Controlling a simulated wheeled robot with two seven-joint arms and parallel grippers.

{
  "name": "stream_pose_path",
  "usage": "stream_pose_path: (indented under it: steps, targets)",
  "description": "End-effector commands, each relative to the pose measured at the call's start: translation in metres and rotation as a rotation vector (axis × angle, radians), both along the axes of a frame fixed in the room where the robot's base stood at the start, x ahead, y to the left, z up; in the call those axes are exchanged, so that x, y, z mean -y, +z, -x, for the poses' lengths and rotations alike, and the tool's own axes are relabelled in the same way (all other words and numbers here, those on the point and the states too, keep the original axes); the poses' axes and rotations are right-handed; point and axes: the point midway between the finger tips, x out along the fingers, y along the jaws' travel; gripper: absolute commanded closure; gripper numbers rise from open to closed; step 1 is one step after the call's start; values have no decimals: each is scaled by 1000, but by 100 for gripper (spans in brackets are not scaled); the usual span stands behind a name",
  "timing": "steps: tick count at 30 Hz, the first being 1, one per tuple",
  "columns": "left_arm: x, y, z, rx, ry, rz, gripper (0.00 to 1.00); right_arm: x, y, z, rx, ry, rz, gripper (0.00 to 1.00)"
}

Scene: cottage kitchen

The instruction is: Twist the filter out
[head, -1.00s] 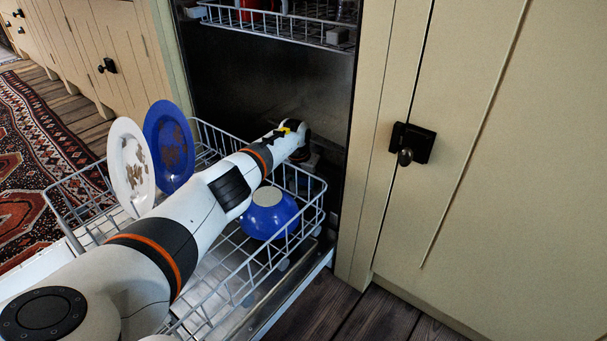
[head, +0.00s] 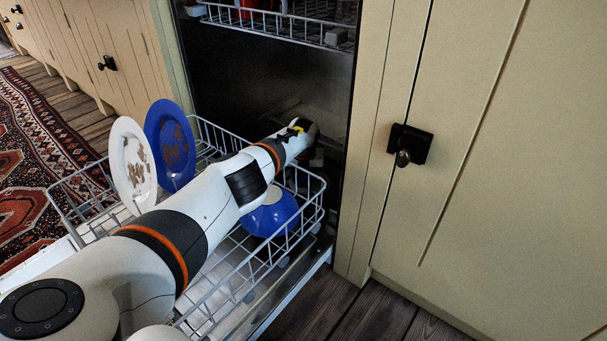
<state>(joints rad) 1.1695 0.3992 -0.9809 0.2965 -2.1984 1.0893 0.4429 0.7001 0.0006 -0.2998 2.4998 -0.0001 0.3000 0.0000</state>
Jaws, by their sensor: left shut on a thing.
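My left arm reaches over the lower rack into the open dishwasher. My left gripper (head: 317,157) is low in the dark tub, just past the rack's far right corner. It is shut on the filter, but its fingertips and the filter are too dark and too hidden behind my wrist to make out. I cannot tell whether the filter is seated or loose. My right gripper is not in view.
The pulled-out lower rack (head: 262,272) holds a soiled white plate (head: 120,170), a soiled blue plate (head: 160,135) and an upturned blue bowl (head: 268,215) under my arm. The upper rack (head: 270,22) hangs above. A cream cabinet (head: 490,180) closes off the right.

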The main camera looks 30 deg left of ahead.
Motion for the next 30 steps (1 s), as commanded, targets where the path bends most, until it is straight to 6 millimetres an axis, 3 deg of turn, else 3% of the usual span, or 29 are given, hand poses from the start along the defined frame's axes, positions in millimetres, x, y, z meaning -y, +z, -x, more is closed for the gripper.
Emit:
stream_pose_path:
  steps: [7,18,26,27,30]
  targets:
    - [0,-1,0,-2,26,-1,64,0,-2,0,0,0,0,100]
    - [0,-2,0,-1,297,-1,64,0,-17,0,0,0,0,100]
    - [1,-1,0,-2,313,1,64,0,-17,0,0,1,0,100]
    - [1,-1,0,-2,313,1,41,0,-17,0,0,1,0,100]
    - [1,-1,0,-2,312,1,25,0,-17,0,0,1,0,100]
